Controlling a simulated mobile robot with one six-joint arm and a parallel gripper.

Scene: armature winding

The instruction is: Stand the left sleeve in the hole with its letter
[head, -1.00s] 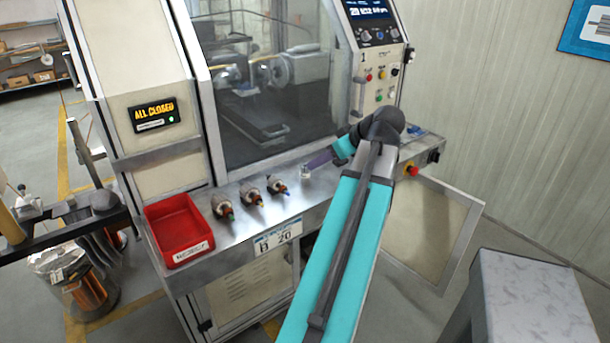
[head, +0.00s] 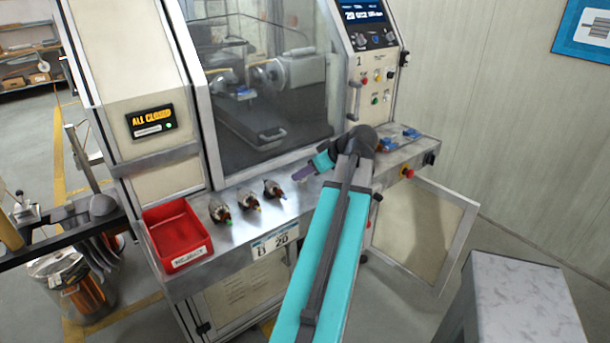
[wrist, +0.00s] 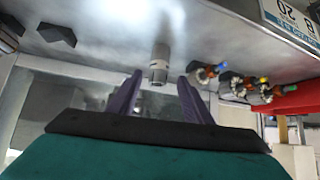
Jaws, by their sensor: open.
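A short grey metal cylinder, seemingly the sleeve (wrist: 158,66), shows in the wrist view against the steel shelf (wrist: 110,50). It lies between the open purple fingers of my gripper (wrist: 161,76), with a gap on each side. In the head view my gripper (head: 302,174) is low over the shelf, right of the armatures, and largely hides the cylinder. I cannot make out a letter on it, nor a lettered hole. Blue parts (head: 402,138) sit at the shelf's right end, too small to read.
A red bin (head: 177,235) is at the shelf's left end. The machine's glass door (head: 265,90) rises behind. Dark blocks (wrist: 57,33) show in the wrist view.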

